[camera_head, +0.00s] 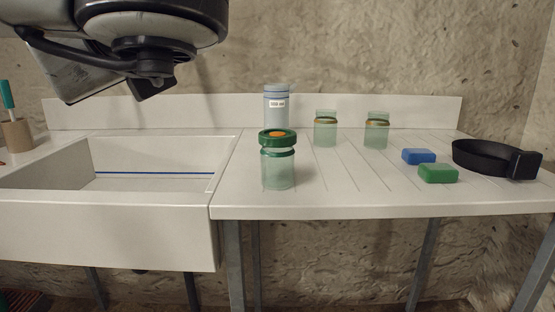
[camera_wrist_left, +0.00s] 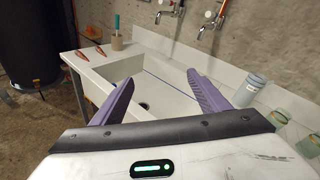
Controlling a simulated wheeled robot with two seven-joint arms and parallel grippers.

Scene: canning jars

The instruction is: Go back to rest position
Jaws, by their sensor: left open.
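My left arm reaches in at the upper left of the head view, above the sink; its fingers are not clear there. In the left wrist view my left gripper (camera_wrist_left: 160,105) is open, its two purple fingers wide apart with nothing between them, over the white sink (camera_wrist_left: 150,62). My right gripper is in neither view. A green-tinted glass jar (camera_head: 278,170) with a green ring and orange centre on top (camera_head: 277,136) stands upright near the front of the drainboard. Two more green glass jars, one in the middle (camera_head: 325,132) and one to the right (camera_head: 376,133), stand farther back.
A grey-blue labelled canister (camera_head: 277,115) stands behind the front jar. A blue block (camera_head: 418,156), a green block (camera_head: 438,174) and a black round strap-like item (camera_head: 490,157) lie at right. A brown holder (camera_head: 16,134) stands left of the sink (camera_head: 110,205). Taps (camera_wrist_left: 208,20) are on the wall.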

